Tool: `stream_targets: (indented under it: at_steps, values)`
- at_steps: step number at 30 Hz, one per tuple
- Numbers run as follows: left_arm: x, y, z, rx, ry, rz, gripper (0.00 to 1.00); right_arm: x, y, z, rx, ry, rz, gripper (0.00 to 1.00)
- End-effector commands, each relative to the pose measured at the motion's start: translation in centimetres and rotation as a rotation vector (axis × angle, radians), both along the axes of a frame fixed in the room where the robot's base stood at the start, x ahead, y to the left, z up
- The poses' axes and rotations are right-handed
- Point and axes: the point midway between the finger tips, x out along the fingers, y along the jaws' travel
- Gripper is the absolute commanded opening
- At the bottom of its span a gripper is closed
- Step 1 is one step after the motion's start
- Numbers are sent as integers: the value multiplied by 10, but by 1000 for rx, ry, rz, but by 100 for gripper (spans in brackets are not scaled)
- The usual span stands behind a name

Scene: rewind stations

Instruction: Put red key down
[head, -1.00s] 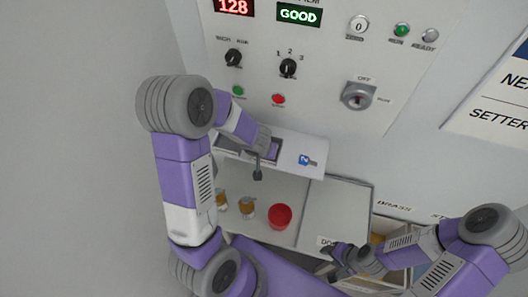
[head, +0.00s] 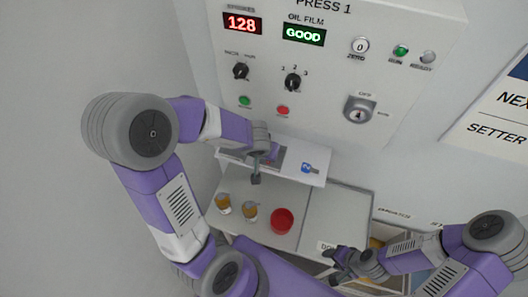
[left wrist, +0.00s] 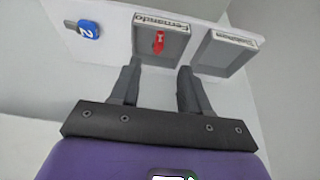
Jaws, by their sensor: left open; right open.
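The red key (left wrist: 158,42) lies in the shallow compartment (left wrist: 176,56) labelled "Fernando", seen in the left wrist view. My left gripper (left wrist: 161,68) is open and empty; the key shows beyond its fingertips, between them, and appears apart from them. In the head view my left gripper (head: 256,179) hangs in front of the white key shelf (head: 312,177), and the arm hides the red key there. My right gripper (head: 338,262) is open, low on the right and away from the shelf.
A blue key tag marked 2 (head: 309,168) sits on the shelf; a second labelled compartment (left wrist: 222,54) looks empty. Two amber-filled jars (head: 223,203) and a red round container (head: 282,221) stand on the grey table (head: 335,215) below. The press panel (head: 330,75) rises behind.

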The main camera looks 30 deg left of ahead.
Motion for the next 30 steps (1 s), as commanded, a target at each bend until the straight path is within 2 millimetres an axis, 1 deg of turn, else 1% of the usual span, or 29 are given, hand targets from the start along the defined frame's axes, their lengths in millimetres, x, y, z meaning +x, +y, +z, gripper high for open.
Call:
stream_targets:
  at_steps: [1,4,6,8,11,13,17,20,23,24,27,30]
  values:
    - [-1,0,3,-1,-2,1,46,0,0,0,0,0,0,50]
    - [-3,0,5,2,2,0,46,0,0,0,0,0,0,50]
    - [-3,-1,0,8,11,0,46,0,0,0,0,0,0,50]
    - [-3,-1,-10,19,22,0,46,0,0,0,0,0,0,50]
    - [-4,-2,-35,38,44,-3,46,0,0,0,0,0,0,50]
    - [-5,-7,-57,43,59,-8,46,0,0,0,0,0,0,50]
    - [-10,-20,-97,18,82,-26,46,0,0,0,0,0,0,50]
    - [-18,-36,-126,-26,102,-42,46,0,0,0,0,0,0,50]
    - [-32,-57,-155,-95,134,-59,46,0,0,0,0,0,0,50]
    - [-40,-67,-167,-129,151,-65,46,0,0,0,0,0,0,50]
    - [-62,-93,-192,-224,202,-75,46,0,0,0,0,0,0,50]
    - [-84,-117,-210,-314,254,-79,46,0,0,0,0,0,0,50]
